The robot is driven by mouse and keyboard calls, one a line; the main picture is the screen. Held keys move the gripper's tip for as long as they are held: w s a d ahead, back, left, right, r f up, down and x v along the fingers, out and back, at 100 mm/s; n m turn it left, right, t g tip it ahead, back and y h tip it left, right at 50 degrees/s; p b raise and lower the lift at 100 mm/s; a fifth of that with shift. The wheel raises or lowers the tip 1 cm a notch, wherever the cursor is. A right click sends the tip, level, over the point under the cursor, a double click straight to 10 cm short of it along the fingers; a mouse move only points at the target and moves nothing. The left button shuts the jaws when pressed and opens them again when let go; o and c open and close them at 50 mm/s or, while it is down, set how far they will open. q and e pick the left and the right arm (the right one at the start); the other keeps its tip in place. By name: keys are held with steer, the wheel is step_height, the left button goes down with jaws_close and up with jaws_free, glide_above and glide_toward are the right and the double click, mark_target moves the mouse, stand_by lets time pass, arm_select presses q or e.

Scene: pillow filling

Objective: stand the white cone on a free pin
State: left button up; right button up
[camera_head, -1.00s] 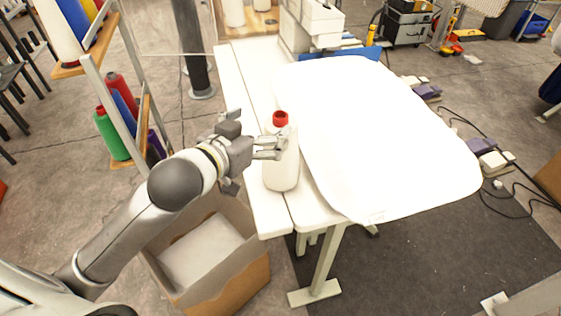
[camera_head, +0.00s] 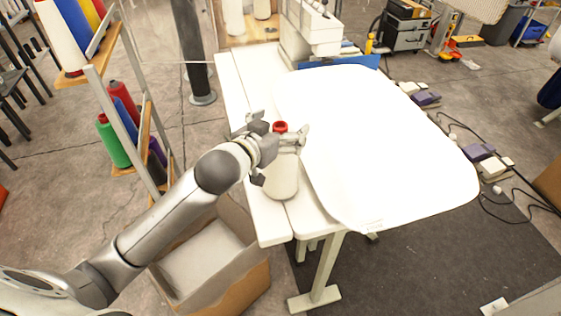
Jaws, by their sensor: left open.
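The white cone (camera_head: 284,180) with a red top stands upright on the near part of the white table (camera_head: 265,226). My left gripper (camera_head: 292,136) is open at the upper part of the cone, its fingers around or just beside the red top; I cannot tell whether they touch it. The gripper hides part of the cone's upper left side. The thread rack (camera_head: 96,80) at the left holds several coloured cones on its shelves. I cannot make out a free pin on it. My right gripper is not in view.
A large white pillow cover (camera_head: 390,140) lies on the table to the right of the cone. A sewing machine (camera_head: 310,35) stands at the back. An open cardboard box (camera_head: 235,285) is on the floor below my left arm. Cables and pedals lie at the right.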

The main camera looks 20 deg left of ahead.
arm_select(q)
steer(key=c, duration=2)
steer(key=shift+r, duration=0.15)
jaws_close()
